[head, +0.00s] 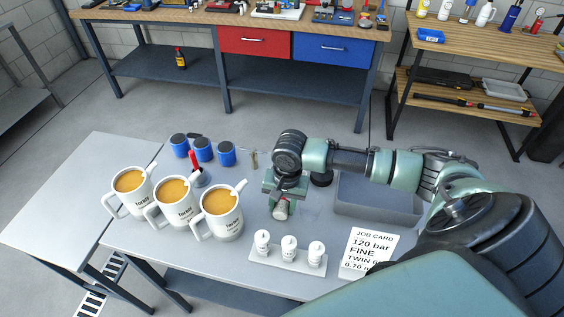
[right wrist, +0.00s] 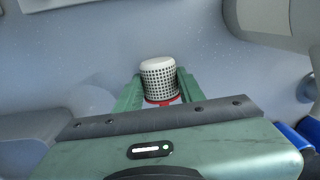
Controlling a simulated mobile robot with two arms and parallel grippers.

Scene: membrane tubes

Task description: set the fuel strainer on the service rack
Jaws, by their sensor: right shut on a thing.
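My right gripper (head: 283,198) is above the grey table, pointing down, shut on a small strainer (head: 281,209). In the right wrist view the strainer (right wrist: 159,75) is a perforated metal cylinder with a pale end cap and a red band, held between the green fingers (right wrist: 158,92). A low white rack (head: 286,261) stands near the front edge of the table, below the strainer in the head view. Several small white labelled cylinders stand on it. I cannot tell whether this is the service rack. My left gripper is not in view.
Mugs of orange-brown liquid (head: 222,226) stand at the left. Blue-capped jars (head: 203,151) and a red-handled tool (head: 193,161) are behind them. A grey bin (head: 372,201) sits at the right, with a job card (head: 368,250) in front. A workbench (head: 160,17) and wooden shelves (head: 470,45) are farther back.

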